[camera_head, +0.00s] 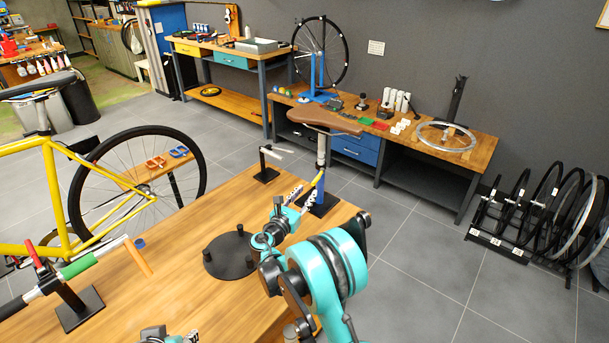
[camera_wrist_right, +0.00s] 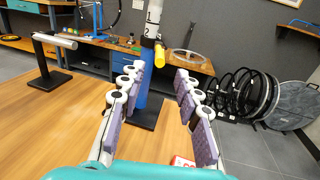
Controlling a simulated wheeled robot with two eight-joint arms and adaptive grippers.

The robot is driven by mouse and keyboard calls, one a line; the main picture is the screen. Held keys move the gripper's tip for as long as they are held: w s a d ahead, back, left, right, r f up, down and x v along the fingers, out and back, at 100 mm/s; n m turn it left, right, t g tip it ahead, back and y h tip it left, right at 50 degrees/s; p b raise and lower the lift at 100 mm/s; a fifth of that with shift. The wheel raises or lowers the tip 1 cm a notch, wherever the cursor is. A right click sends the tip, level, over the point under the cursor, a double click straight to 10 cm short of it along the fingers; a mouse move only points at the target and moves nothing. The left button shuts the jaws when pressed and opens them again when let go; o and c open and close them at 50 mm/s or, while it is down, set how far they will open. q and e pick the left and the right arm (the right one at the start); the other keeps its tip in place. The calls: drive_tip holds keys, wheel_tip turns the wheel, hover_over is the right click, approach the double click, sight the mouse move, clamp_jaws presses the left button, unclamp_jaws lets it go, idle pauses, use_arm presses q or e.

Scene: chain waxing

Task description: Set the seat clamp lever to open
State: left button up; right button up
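The brown saddle (camera_head: 325,121) sits on a silver seat post (camera_head: 322,150) above a blue stand (camera_head: 318,199) at the table's far right corner. A yellow part, apparently the seat clamp lever (camera_head: 318,179), is at the post. In the head view, my right gripper (camera_head: 296,194) is just left of the stand. My left gripper (camera_head: 168,337) barely shows at the bottom edge.
A black round base with pegs (camera_head: 231,256) and a small black stand with a light bar (camera_head: 265,165) are on the wooden table (camera_head: 190,230). A yellow bicycle (camera_head: 70,200) is at left. A red-and-white item (camera_wrist_right: 182,162) shows under my right gripper.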

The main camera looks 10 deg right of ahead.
sight(315, 180)
drive_tip(key=b+x, duration=0.1)
drive_tip(key=x, duration=0.6)
drive_tip(key=shift+w+d+b, duration=0.2)
drive_tip(key=shift+w+b, duration=0.05)
drive_tip(key=shift+b, duration=0.15)
drive_tip(key=shift+c, duration=0.2)
clamp_jaws()
